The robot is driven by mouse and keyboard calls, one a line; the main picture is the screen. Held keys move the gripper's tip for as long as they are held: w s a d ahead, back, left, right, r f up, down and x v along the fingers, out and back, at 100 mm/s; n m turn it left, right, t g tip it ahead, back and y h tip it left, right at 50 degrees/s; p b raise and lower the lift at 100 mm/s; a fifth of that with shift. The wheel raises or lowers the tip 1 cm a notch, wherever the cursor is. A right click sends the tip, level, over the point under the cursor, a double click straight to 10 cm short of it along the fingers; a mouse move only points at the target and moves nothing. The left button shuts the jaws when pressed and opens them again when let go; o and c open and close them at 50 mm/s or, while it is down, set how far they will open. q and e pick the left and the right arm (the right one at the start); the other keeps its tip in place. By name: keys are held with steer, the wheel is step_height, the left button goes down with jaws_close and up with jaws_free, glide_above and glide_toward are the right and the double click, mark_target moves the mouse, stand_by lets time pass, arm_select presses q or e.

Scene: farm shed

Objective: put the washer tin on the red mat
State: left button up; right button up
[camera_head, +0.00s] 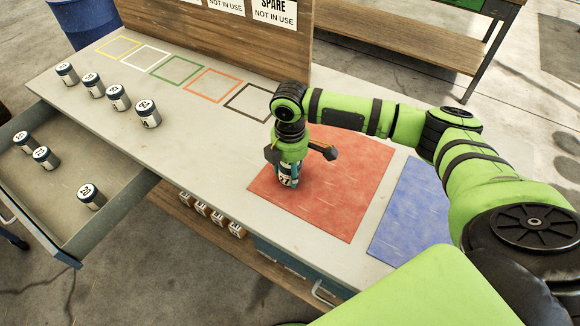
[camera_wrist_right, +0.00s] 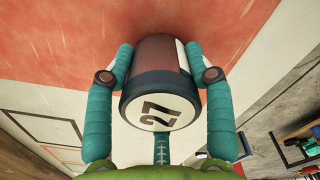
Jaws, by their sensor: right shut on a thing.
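A tin (camera_head: 286,181) with a dark body and a white lid marked 27 is in my right gripper (camera_head: 287,172). The red mat (camera_head: 335,205) lies flat on the bench. The tin is over the left part of the mat, at or very close to its surface; I cannot tell if it touches. My left gripper is out of view.
Several similar numbered tins (camera_head: 117,97) stand on the bench at the left. Coloured outlined squares (camera_head: 177,70) run along the back. A blue mat (camera_head: 415,215) is right of the red one. A wooden board (camera_head: 225,40) stands behind.

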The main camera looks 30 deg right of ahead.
steer(key=o, duration=1.2)
steer(key=shift+f, duration=0.1)
steer(key=shift+o, duration=0.2)
step_height(320, 180, up, 12)
steer(key=shift+r+b, duration=0.2)
steer(key=shift+b, duration=0.65)
